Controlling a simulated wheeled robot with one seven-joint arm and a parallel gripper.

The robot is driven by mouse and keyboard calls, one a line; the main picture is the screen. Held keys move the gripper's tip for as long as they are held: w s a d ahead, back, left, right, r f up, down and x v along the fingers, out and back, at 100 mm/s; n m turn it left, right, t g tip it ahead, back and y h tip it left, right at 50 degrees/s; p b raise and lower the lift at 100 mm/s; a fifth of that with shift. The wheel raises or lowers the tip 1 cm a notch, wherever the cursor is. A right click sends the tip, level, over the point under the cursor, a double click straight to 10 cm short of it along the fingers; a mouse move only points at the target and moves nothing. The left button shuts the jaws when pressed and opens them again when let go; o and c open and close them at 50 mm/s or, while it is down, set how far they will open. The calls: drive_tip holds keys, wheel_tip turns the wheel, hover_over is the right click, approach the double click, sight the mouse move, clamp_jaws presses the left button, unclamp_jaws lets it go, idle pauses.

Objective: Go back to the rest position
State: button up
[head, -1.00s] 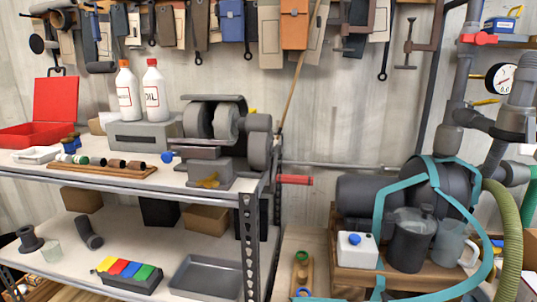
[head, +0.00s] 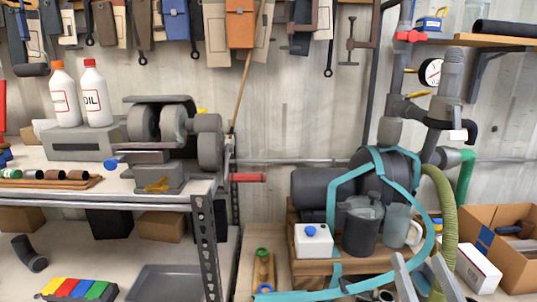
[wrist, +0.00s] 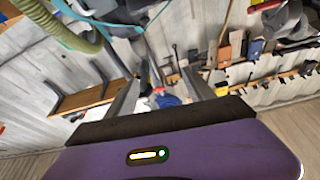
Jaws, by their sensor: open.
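My gripper (head: 418,262) shows at the bottom right of the head view, its two grey fingers pointing up and spread apart. It is in front of the wooden stand and beside the green hose. In the wrist view my gripper (wrist: 162,88) is also open, with a gap between the fingers. I see nothing held; the small coloured shapes between the fingers look like background. The wrist picture is tilted.
A steel shelf (head: 130,197) with a bench grinder (head: 160,125) stands left. A teal hose (head: 345,185) loops around a dark pump and jugs. A green hose (head: 437,215) hangs near my gripper. A cardboard box (head: 520,265) and a white carton (head: 477,268) sit right.

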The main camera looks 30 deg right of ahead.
drive_tip(key=s+a+f+n+g+y, duration=0.1)
drive_tip(key=s+a+f+n+y, duration=0.3)
drive_tip(key=a, duration=0.7)
drive_tip(key=s+a+f+n+g+y, duration=0.1)
drive_tip(key=s+a+f+n+y, duration=0.3)
drive_tip(key=s+a+f+y, duration=0.4)
drive_tip(key=s+a+f, duration=0.4)
drive_tip(key=f, duration=0.1)
drive_tip(key=shift+f+g, duration=0.2)
drive_tip(key=shift+g, duration=0.2)
drive_tip(key=shift+w, duration=0.1)
